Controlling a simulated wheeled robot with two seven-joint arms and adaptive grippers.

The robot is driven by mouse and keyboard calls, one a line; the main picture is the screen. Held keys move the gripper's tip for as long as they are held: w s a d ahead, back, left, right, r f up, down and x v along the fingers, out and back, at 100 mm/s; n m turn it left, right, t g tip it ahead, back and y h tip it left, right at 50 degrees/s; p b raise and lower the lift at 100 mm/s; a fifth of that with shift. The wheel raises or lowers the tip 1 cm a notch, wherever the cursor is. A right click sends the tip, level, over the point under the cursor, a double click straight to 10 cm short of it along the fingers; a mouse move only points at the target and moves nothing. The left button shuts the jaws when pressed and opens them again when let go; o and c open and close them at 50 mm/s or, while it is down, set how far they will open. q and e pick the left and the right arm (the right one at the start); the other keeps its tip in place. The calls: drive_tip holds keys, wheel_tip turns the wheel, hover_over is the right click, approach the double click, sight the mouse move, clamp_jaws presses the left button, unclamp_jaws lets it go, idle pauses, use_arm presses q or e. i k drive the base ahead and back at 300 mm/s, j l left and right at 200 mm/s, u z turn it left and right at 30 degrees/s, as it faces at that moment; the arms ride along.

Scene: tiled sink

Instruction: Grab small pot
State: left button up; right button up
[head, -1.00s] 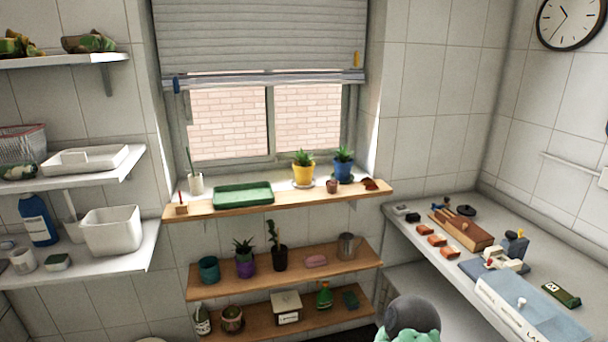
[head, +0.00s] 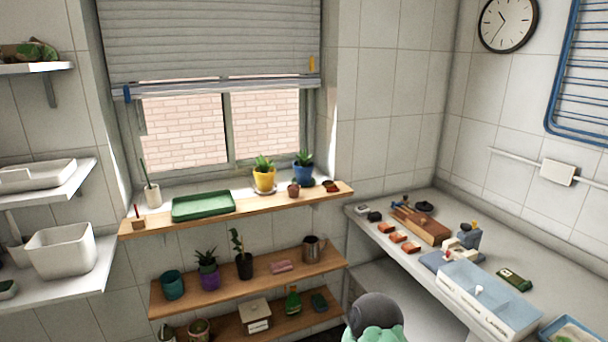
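A small reddish-brown pot (head: 293,191) sits on the wooden window shelf (head: 150,222), in front of and between a yellow pot (head: 264,182) and a blue pot (head: 303,175), both holding green plants. On the lower wooden shelf stand a teal pot (head: 172,285), a purple pot (head: 209,280) with a plant and a dark pot (head: 244,266) with a tall plant. Neither of my grippers is in view.
A green tray (head: 204,206) lies on the window shelf. A counter (head: 495,256) at right holds a wooden block (head: 420,226) and a white-blue box (head: 485,301). A grey round object (head: 376,314) with teal below it rises at the bottom.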

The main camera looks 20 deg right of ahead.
sight(294, 190)
drive_tip(key=i+l+u, duration=0.2)
drive_tip(key=i+l, duration=0.55)
drive_tip(key=l, duration=0.15)
